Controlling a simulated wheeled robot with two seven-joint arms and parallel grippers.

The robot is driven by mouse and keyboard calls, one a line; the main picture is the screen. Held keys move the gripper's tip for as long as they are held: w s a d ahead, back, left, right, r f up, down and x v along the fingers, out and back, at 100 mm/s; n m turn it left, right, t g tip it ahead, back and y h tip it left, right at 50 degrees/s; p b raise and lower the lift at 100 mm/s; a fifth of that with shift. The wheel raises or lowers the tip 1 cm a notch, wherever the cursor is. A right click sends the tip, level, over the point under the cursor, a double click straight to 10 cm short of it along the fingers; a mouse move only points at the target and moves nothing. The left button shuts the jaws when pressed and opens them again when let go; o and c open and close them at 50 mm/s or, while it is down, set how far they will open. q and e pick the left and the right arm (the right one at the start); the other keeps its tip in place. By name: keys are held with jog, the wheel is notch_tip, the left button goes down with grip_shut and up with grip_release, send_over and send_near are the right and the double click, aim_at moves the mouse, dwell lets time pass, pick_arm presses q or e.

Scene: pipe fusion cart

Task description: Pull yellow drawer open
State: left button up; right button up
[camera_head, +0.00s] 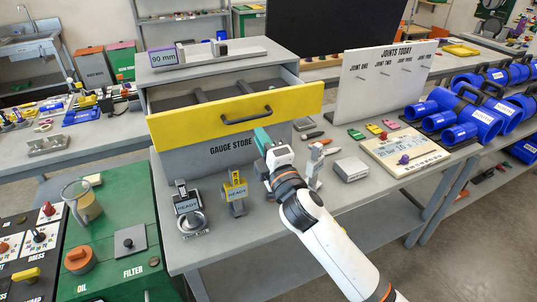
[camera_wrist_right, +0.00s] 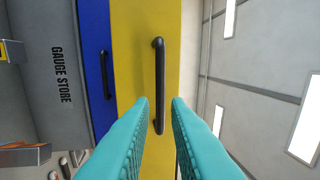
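The yellow drawer (camera_head: 215,124) at the top of the grey gauge store cabinet (camera_head: 205,158) stands partly pulled out, and its dark divided inside shows from above. Its front fills the middle of the right wrist view (camera_wrist_right: 138,50). A black bar handle (camera_head: 246,116) is on the front; it also shows in the wrist view (camera_wrist_right: 159,75). My right gripper (camera_head: 261,134) is close to the handle in the head view. In the wrist view its teal fingers (camera_wrist_right: 161,103) are apart, with the handle's lower end showing between them; contact cannot be told. My left gripper is not in view.
A blue drawer (camera_wrist_right: 96,60) with a black handle shows beside the yellow one in the wrist view. Two READY gauges (camera_head: 235,190) (camera_head: 187,205), a small grey block (camera_head: 350,168) and a display panel (camera_head: 405,152) stand on the bench. A white joints board (camera_head: 385,85) stands right.

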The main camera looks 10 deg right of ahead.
jog(key=v, duration=0.4)
jog(key=shift+b, duration=0.3)
